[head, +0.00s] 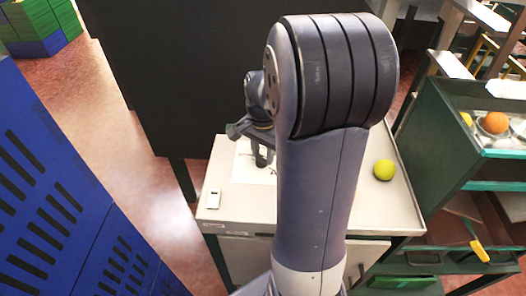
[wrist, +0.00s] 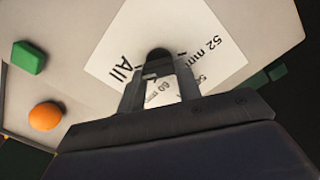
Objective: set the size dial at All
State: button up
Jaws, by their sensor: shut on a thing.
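The size dial's white label plate (head: 246,172) lies on the pale table top, and it also shows in the wrist view (wrist: 113,48). "All" is printed at its left, "52 mm" at its upper right and "60 mm" between my fingers; another label is partly covered. The dial's dark knob (wrist: 158,58) sits over the plate at my fingertips. My gripper (wrist: 160,80) is shut on the knob. In the head view my gripper (head: 262,156) is over the plate, partly hidden by my arm. I cannot tell which label the knob points at.
A yellow-green fruit (head: 384,169) lies on the table (head: 402,208) at the right. A small white switch-like piece (head: 213,198) is near the front left corner. The wrist view shows a green block (wrist: 28,57) and an orange (wrist: 46,116). A dark green rack (head: 438,140) stands at right.

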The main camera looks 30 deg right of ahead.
aim_at(263, 156)
jog(key=o, duration=1)
notch_tip(263, 156, up, 11)
jog(key=shift+f, duration=0.1)
jog(key=shift+f, duration=0.15)
notch_tip(263, 156, down, 11)
jog(key=shift+r, duration=0.2)
dwell(0.4)
jog(key=shift+r, duration=0.15)
